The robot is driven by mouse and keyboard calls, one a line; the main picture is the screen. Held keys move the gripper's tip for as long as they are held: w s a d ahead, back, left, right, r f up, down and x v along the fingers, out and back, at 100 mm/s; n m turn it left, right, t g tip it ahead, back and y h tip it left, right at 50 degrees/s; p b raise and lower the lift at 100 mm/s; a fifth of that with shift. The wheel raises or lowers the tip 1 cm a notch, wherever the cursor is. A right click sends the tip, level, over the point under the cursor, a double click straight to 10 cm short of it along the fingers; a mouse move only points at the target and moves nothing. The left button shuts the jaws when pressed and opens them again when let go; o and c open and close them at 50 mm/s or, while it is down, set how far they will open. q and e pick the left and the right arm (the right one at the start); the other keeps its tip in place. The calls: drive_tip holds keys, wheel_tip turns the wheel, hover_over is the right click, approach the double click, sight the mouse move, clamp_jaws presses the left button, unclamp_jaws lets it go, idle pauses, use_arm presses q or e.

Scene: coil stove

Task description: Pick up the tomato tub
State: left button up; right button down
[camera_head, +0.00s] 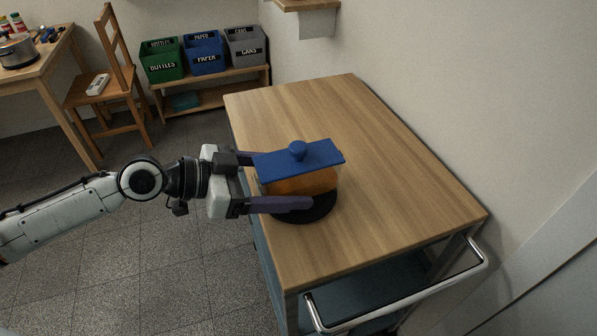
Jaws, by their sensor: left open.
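The tomato tub (308,183) has an orange body and a flat blue lid with a round knob (298,150). It stands on a round black disc (318,211) on the wooden top of the cart. My left gripper (284,181) reaches in from the left and is open, with its two purple fingers around the tub. The near finger lies along the tub's front side. The far finger passes behind the lid, and its tip is hidden. I cannot tell whether the fingers touch the tub. My right gripper is not in view.
The cart top (400,190) is clear around the disc, with a wall along its right side and a metal handle (400,292) at the near end. Green, blue and grey bins (205,52) stand on a low shelf at the back. A chair (108,85) and table are at the left.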

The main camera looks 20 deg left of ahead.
use_arm(q)
drive_tip(key=shift+w+d+f, duration=0.15)
drive_tip(key=shift+d, duration=0.05)
drive_tip(key=c, duration=1.3)
